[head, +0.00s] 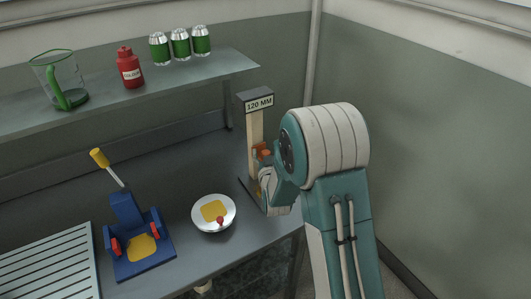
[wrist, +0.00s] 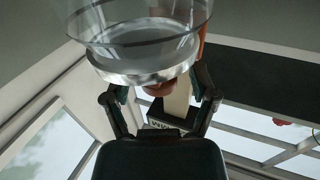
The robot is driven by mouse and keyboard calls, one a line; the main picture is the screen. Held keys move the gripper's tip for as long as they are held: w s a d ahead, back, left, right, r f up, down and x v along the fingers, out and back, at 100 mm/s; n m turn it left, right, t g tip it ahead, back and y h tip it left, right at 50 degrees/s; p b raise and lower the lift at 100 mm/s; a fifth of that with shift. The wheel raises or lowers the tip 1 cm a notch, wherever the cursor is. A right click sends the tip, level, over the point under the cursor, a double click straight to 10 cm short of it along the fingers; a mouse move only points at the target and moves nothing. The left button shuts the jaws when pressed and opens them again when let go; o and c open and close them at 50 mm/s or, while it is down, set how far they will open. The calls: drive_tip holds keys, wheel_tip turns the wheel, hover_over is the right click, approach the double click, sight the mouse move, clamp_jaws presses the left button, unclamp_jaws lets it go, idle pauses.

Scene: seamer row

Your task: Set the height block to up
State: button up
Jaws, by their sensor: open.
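The height block (head: 263,152) is a small orange piece on a pale upright post (head: 256,128), well below the post's top sign. My gripper (head: 268,175) is at the post, just below and beside the orange piece, and my wrist partly hides this spot. In the wrist view the two fingers of my gripper (wrist: 162,100) stand apart, with the pale post (wrist: 178,103) showing between them. A brownish-orange part (wrist: 159,89) shows between the fingers too. I cannot tell whether the fingers touch it.
A dark sign (head: 259,103) reading 120 MM tops the post. A clear round vessel (wrist: 140,45) fills the upper wrist view. A white bowl (head: 213,213) and a blue lever device (head: 139,240) stand on the bench left of the post. A shelf (head: 195,84) runs behind.

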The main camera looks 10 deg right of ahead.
sight(265, 152)
clamp_jaws()
wheel_tip(265, 152, up, 9)
drive_tip(key=shift+f, duration=0.1)
idle(0.4)
unclamp_jaws()
drive_tip(key=shift+s+f, duration=0.1)
drive_tip(key=shift+f, duration=0.05)
drive_tip(key=s+a, duration=0.1)
drive_tip(key=s, duration=1)
drive_tip(key=shift+s, duration=0.35)
